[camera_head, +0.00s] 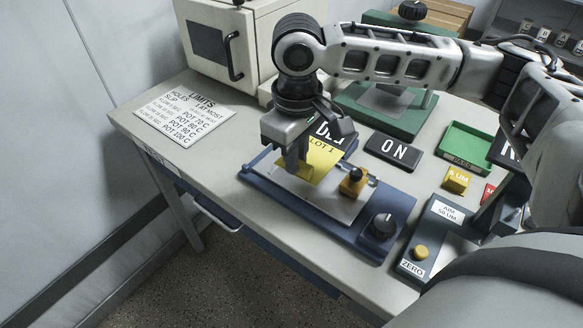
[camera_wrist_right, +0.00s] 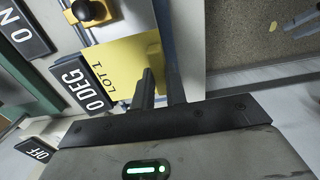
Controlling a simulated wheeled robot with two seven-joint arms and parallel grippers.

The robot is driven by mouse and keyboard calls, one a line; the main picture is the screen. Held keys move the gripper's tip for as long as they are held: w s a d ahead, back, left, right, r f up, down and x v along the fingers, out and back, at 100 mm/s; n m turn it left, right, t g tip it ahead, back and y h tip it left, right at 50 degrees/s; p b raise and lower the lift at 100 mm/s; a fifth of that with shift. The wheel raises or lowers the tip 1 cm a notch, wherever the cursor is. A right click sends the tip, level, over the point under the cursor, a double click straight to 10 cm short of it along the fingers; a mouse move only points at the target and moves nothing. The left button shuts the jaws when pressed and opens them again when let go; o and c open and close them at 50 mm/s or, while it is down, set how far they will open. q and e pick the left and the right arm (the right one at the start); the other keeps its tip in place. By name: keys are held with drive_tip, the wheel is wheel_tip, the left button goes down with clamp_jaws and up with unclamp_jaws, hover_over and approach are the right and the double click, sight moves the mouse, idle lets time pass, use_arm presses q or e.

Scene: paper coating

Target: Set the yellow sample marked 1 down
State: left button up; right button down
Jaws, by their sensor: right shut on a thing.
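The yellow sample (camera_head: 323,158), printed "LOT 1", is a flat sheet over the left part of the blue coater's silver plate (camera_head: 318,199). I cannot tell whether it touches the plate. My right gripper (camera_head: 297,168) points down and is shut on the sheet's near left part. In the right wrist view, its two dark fingers (camera_wrist_right: 162,88) pinch the edge of the yellow sample (camera_wrist_right: 118,66). Fingers and palm hide part of the sheet. My left gripper is not in view.
A yellow block with a black knob (camera_head: 354,181) stands on the plate, right of the sheet. A dial (camera_head: 383,225) sits at the coater's right end. An "ON" sign (camera_head: 393,151), a green tray (camera_head: 466,148) and a "ZERO" box (camera_head: 417,262) lie to the right. A cabinet (camera_head: 223,42) stands behind.

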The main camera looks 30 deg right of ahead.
drive_tip(key=shift+w+d+f, duration=0.15)
drive_tip(key=shift+w+f, duration=0.85)
drive_tip(key=shift+f, duration=1.75)
drive_tip(key=shift+f, duration=0.15)
drive_tip(key=c, duration=1.4)
unclamp_jaws()
drive_tip(key=shift+c, duration=0.2)
wheel_tip(320, 180, up, 12)
drive_tip(key=shift+r, duration=0.2)
